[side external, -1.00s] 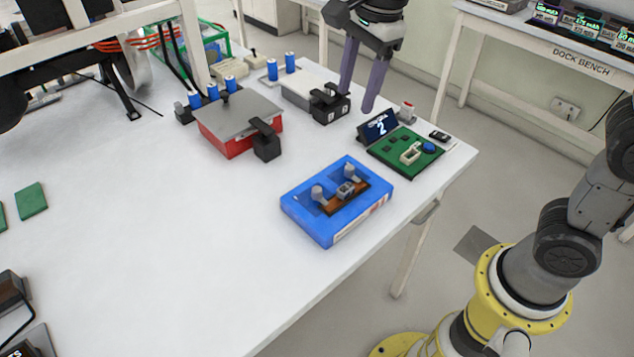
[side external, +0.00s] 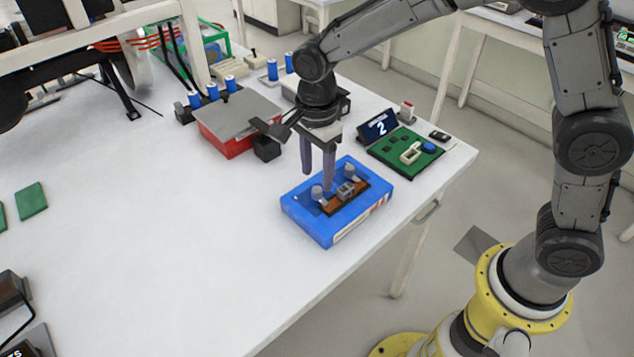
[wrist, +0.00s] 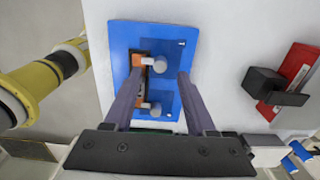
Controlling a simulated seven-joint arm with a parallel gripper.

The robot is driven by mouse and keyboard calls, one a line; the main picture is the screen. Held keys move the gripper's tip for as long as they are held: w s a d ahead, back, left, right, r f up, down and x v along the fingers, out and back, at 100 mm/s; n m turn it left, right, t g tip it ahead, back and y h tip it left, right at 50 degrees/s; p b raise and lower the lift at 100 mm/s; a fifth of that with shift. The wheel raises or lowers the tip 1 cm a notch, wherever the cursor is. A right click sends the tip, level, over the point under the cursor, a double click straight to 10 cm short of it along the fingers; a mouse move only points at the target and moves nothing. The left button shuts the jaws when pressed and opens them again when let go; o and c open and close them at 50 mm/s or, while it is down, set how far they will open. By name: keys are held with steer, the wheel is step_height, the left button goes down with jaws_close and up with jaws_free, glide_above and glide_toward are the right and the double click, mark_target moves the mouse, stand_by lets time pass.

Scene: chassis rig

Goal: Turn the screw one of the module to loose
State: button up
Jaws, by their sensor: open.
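The blue module (side external: 335,228) lies flat on the white table, with an orange-brown strip and a small grey block (side external: 346,191) on top. Two grey screw knobs stand up from it, one at the left (side external: 317,194) and one at the right (side external: 351,171). I cannot tell which is screw one. My gripper (side external: 317,181) points down over the module, open and empty. In the wrist view its fingertips (wrist: 160,75) lie either side of the upper knob (wrist: 159,64); the lower knob (wrist: 155,108) shows between the fingers. No contact is clear.
A red box with a grey lid (side external: 238,117) and a black clamp (side external: 267,146) stands behind left. The table's front edge is close to the module.

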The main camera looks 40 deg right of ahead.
mark_target(317, 189)
steer(key=shift+f, duration=1.9)
steer(key=shift+c, duration=0.3)
jaws_close()
